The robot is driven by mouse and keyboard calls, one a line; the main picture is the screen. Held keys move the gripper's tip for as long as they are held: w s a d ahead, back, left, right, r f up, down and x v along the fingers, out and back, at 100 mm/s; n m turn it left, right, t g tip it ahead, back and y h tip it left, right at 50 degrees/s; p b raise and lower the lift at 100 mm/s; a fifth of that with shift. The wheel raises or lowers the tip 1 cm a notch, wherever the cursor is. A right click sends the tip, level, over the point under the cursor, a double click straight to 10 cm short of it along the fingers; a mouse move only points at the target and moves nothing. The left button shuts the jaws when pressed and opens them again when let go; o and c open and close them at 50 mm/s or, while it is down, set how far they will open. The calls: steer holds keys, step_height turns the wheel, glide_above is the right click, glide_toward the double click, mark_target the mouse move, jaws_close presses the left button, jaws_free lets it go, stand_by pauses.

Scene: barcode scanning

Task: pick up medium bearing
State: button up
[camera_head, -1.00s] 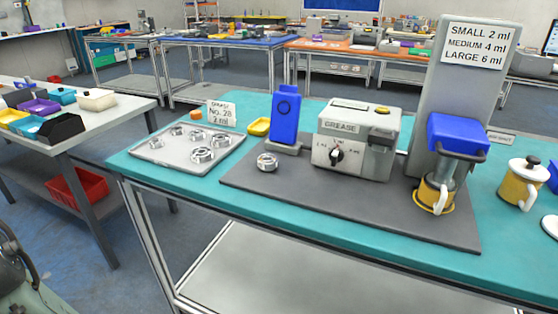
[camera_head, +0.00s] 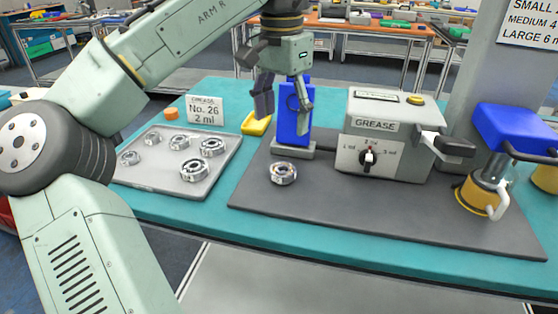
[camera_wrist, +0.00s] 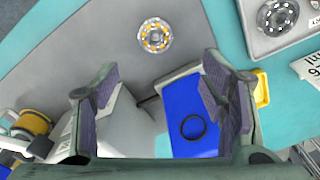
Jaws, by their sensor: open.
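A single metal bearing (camera_head: 283,173) lies on the dark grey mat in front of the blue scanner. It also shows near the top middle of the wrist view (camera_wrist: 155,35), with orange-yellow between its rings. Several more bearings of differing sizes lie on the light tray (camera_head: 160,183) at the left, such as the large one at its front (camera_head: 194,170). I cannot tell which is the medium one. My gripper (camera_head: 284,108) is open and empty, pointing down in front of the blue device. In the wrist view my fingers (camera_wrist: 160,90) are wide apart with nothing between them touching.
The blue upright device (camera_head: 294,125) stands close behind the lone bearing. The grease machine (camera_head: 392,150) is to its right, with a dispenser under a blue top (camera_head: 515,130) farther right. A sign (camera_head: 206,111) and a yellow dish (camera_head: 256,124) stand behind the tray.

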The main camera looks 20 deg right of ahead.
glide_above(282, 172)
steer(key=w, duration=0.1)
step_height(282, 172, down, 5)
steer(key=shift+d+r+b, duration=0.1)
steer(key=shift+b, duration=0.2)
steer(key=shift+s+f+p, duration=0.15)
steer(key=shift+f+p, duration=0.25)
steer(key=shift+f, duration=2.6)
steer(key=shift+c, duration=0.2)
steer(key=c, duration=1.3)
steer(key=shift+r, duration=0.1)
